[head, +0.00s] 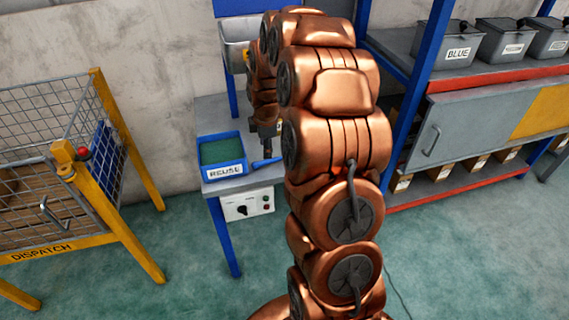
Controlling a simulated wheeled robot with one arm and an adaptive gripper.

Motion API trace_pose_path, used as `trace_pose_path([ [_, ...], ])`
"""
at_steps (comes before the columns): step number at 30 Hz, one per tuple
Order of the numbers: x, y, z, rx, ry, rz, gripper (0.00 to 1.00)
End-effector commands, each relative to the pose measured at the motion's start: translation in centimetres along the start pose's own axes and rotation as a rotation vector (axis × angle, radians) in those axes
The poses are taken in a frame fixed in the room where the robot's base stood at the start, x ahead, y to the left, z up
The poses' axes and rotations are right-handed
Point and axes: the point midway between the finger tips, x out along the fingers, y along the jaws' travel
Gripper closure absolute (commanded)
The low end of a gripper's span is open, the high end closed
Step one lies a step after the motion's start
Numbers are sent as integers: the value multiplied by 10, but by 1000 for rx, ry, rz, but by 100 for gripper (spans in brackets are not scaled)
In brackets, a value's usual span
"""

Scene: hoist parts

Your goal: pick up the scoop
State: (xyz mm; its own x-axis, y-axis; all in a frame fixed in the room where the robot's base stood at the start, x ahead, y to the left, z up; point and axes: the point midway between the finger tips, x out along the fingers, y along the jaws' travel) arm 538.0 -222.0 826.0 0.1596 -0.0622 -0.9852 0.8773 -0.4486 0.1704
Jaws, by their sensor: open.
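A small blue piece (265,162), which looks like part of the scoop, lies at the front edge of the grey bench (213,111), just right of the blue tray labelled REUSE. The rest of it is hidden or too small to make out. My gripper (266,150) points down over the bench, close above and behind the blue piece. It is open, and nothing shows between its fingers. I cannot tell whether it touches the piece. My copper arm hides the right part of the bench.
The REUSE tray (240,170) has a green inside and stands left of my gripper. A grey bin (235,54) hangs behind. A control box (238,207) is under the bench front.

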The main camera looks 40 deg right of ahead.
Motion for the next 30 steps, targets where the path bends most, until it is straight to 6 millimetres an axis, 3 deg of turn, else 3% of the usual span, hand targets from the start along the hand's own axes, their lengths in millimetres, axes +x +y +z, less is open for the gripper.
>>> trace_pose_path([
  [1, 10, 6, 6, -16, -2, 6, 53],
  [7, 23, 19, 15, -59, -6, 24, 53],
  [23, 57, 18, 14, -60, -6, 22, 53],
  [30, 86, 16, 11, -61, -7, 19, 53],
])
